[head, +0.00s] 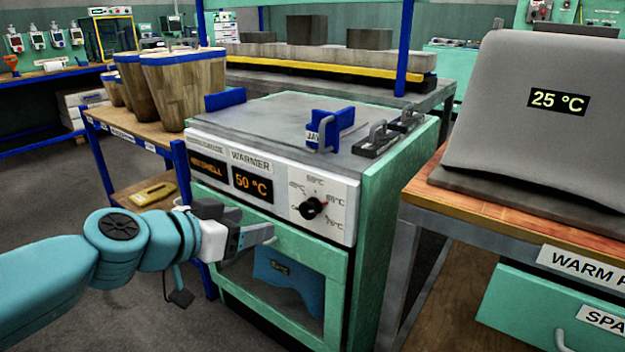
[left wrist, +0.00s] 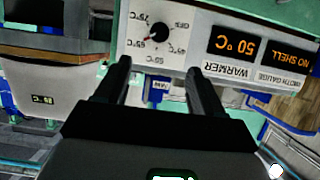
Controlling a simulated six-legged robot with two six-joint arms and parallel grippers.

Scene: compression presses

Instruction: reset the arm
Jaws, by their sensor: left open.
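My left gripper (head: 250,245) is open and empty in front of the warmer (head: 375,210), a green cabinet with a white control panel. In the left wrist view, the open fingers of my left gripper (left wrist: 155,85) point toward the panel, which looks upside down there. The panel's displays read "NO SHELL" and "50 °C" (head: 253,184). Its black dial (head: 311,207) has a red mark and sits on the right of the panel; it also shows in the left wrist view (left wrist: 158,33). A blue item (head: 290,282) is inside the warmer's windowed front. My right gripper is not in view.
A blue bracket (head: 335,127) and black-handled fixtures (head: 390,133) are on the warmer's top. A wooden bench (head: 520,213) at right holds a grey cover (head: 535,120) showing 25 °C. Wooden buckets (head: 185,90) stand on a shelf at left. Open floor (head: 45,190) lies at left.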

